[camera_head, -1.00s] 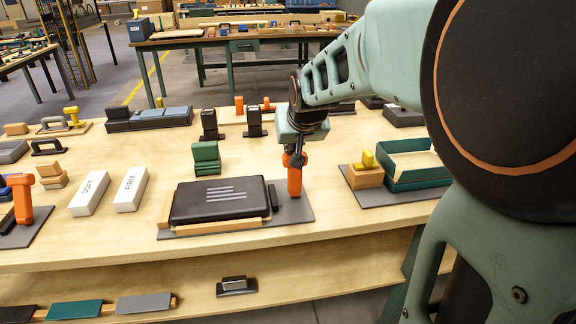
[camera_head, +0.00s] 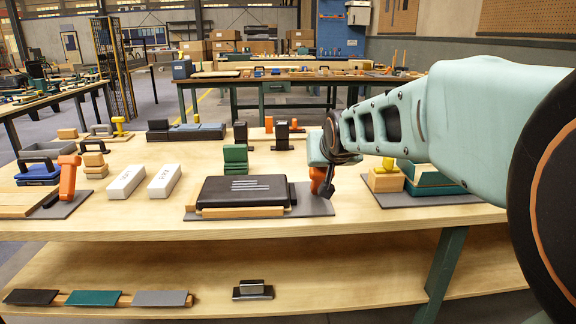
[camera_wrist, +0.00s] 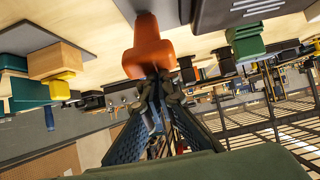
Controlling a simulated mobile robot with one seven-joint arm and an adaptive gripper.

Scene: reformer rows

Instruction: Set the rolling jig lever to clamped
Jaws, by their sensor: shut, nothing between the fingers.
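An orange lever (camera_head: 317,174) stands at the right end of a jig with a black striped pad (camera_head: 243,190) on a grey base plate (camera_head: 316,206). My gripper (camera_head: 328,190) is shut and empty, right at this lever and partly covering it in the head view. In the wrist view the orange lever (camera_wrist: 150,48) is just beyond my shut fingertips (camera_wrist: 158,88). I cannot tell whether they touch it, nor the lever's exact tilt. Another orange lever (camera_head: 68,178) stands on a plate at the far left.
A green block (camera_head: 236,157) and dark upright stands (camera_head: 282,135) are behind the pad. Two white blocks (camera_head: 126,181) lie to its left. A yellow-knobbed wooden block (camera_head: 386,178) and a green tray (camera_head: 432,182) are close on the right, partly behind my arm. Bare tabletop lies in front.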

